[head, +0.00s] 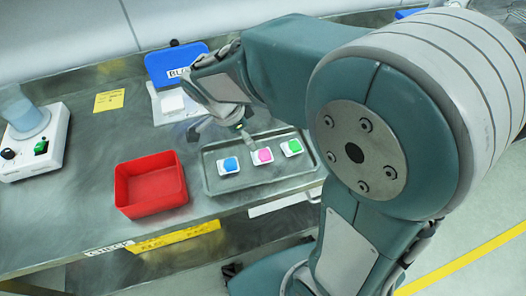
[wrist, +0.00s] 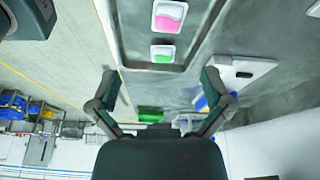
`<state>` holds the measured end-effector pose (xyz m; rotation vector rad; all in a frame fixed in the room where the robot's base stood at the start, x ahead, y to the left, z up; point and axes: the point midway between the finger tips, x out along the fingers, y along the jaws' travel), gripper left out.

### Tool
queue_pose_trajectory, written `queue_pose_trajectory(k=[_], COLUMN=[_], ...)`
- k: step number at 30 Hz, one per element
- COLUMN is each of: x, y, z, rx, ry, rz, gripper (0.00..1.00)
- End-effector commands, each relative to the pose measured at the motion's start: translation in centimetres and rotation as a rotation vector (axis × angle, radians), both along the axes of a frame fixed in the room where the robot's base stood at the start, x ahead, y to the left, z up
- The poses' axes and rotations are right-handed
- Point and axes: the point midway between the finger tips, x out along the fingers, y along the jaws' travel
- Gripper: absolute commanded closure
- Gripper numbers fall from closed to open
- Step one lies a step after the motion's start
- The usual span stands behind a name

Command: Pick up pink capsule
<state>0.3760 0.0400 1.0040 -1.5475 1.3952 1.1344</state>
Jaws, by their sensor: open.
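The pink capsule (head: 263,156) sits in a white square holder in the middle of a grey tray (head: 217,183), between a blue capsule (head: 231,165) and a green capsule (head: 291,147). In the wrist view, the pink capsule (wrist: 170,15) is at the top edge and the green one (wrist: 163,53) is below it, nearer the fingers. My gripper (head: 222,126) is above the back edge of the tray, apart from the capsules. Its two fingers (wrist: 158,80) are spread wide with nothing between them. The blue capsule is not visible in the wrist view.
A red open bin (head: 150,205) stands left of the tray. A dosing machine (head: 35,150) stands at far left. The metal bench is clear between machine and bin.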

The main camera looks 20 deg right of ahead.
Motion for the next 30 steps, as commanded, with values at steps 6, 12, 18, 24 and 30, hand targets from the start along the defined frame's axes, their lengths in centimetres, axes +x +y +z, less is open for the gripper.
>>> queue_pose_trajectory(k=[6, 12, 18, 24, 30], x=[1.2, 1.2, 1.2, 1.3, 1.5], y=[0.7, -0.7, -2.0, -2.8, -4.5], z=[-2.0, -4.2, -6.8, -8.2, -10.8], rx=[-0.055, -0.056, -0.054, -0.055, -0.055], ry=[-0.026, -0.027, -0.027, -0.027, -0.026], rz=[-0.158, -0.175, -0.173, -0.174, -0.174], gripper=[0.00, 0.00, 0.00, 0.00, 0.00])
